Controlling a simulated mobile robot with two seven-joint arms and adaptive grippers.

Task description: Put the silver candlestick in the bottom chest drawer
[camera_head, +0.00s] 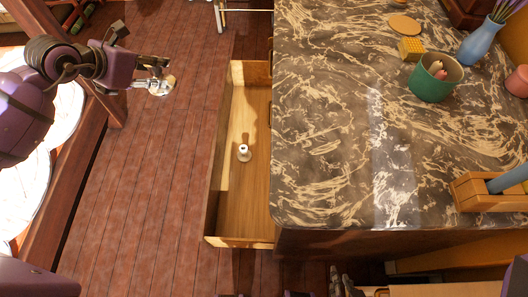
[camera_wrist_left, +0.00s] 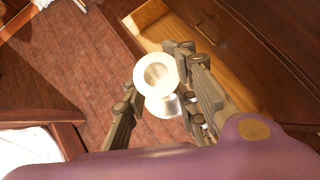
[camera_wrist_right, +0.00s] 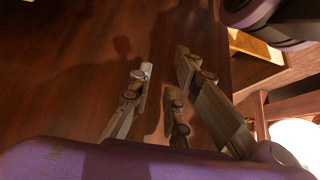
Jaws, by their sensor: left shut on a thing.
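The silver candlestick (camera_head: 160,86) is held in my left gripper (camera_head: 152,72), over the floor to the left of the open drawer. In the left wrist view the candlestick (camera_wrist_left: 158,78) sits between the fingers of my left gripper (camera_wrist_left: 158,98), its round pale end facing the camera. The open chest drawer (camera_head: 222,150) is pulled out left from under the marble top; a small white object (camera_head: 244,152) stands inside it. My right gripper (camera_wrist_right: 163,72) is open and empty beside a dark wood surface; its fingers (camera_head: 345,284) show at the bottom of the head view.
The marble chest top (camera_head: 330,130) carries a green pot (camera_head: 435,82), a blue vase (camera_head: 480,42), a yellow block (camera_head: 411,48), a round coaster (camera_head: 404,24) and a wooden holder (camera_head: 485,192). Bare plank floor (camera_head: 140,190) lies left of the drawer. A wooden beam (camera_head: 75,190) runs further left.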

